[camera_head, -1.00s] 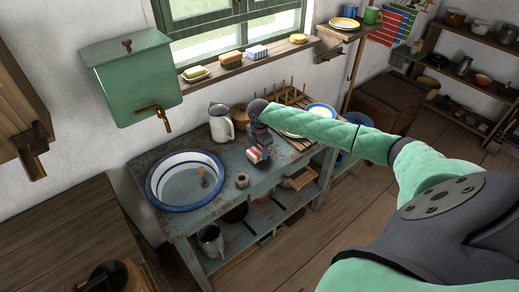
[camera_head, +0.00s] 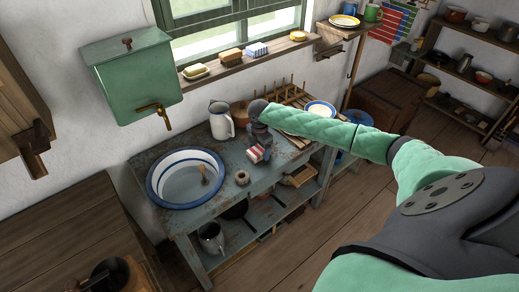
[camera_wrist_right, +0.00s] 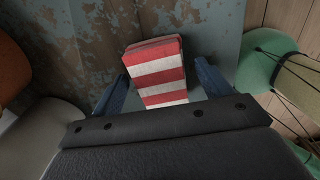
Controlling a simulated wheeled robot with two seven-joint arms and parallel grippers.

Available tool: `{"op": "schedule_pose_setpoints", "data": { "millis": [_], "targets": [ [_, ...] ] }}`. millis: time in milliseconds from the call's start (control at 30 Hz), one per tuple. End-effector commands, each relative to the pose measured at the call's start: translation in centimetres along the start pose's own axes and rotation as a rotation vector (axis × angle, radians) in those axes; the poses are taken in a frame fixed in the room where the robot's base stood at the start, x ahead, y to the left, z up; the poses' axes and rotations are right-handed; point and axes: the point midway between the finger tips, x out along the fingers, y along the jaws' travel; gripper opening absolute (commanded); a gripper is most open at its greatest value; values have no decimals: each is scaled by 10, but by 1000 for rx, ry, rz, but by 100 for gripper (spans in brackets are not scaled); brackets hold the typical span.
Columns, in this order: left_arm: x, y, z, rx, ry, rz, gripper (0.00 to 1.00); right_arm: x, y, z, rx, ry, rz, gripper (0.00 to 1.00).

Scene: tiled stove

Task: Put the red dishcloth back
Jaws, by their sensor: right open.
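The red dishcloth (camera_head: 255,154) is a small folded cloth with red and white stripes. It lies on the worn blue-grey washstand top (camera_head: 225,168), right of the basin. My right gripper (camera_head: 261,147) points down right over it. In the right wrist view, the open blue fingers (camera_wrist_right: 162,82) stand on either side of the dishcloth (camera_wrist_right: 158,72), with a gap on each side. The cloth's near end is hidden behind the gripper's dark body. My left gripper is not in view.
A blue-rimmed basin (camera_head: 186,178) stands left of the cloth, with a small brown ring-shaped thing (camera_head: 242,177) between. A white jug (camera_head: 221,121), a brown round object and a plate rack (camera_head: 290,112) stand behind. The windowsill (camera_head: 245,58) holds soap and folded cloths. An open shelf runs below.

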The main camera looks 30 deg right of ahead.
Motion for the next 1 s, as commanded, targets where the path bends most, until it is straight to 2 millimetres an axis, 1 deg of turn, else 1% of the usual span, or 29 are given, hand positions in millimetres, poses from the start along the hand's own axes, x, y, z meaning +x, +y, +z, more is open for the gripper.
{"op": "schedule_pose_setpoints", "data": {
  "millis": [67, 200, 400, 600, 800, 1000],
  "targets": [
    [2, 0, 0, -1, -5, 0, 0, -6, 1, 0, -1, 0, 2, 78],
    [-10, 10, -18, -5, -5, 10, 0, -27, 1, 1, 0, -2, 3, 78],
    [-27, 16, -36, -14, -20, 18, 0, -67, 1, 1, -1, -2, 3, 78],
    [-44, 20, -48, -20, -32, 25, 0, -98, 1, 0, 0, 0, 2, 78],
    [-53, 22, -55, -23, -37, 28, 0, -115, 1, 0, 0, 0, 2, 78],
    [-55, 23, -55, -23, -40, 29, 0, -118, 0, 0, 0, 0, 0, 78]
  ]
}}
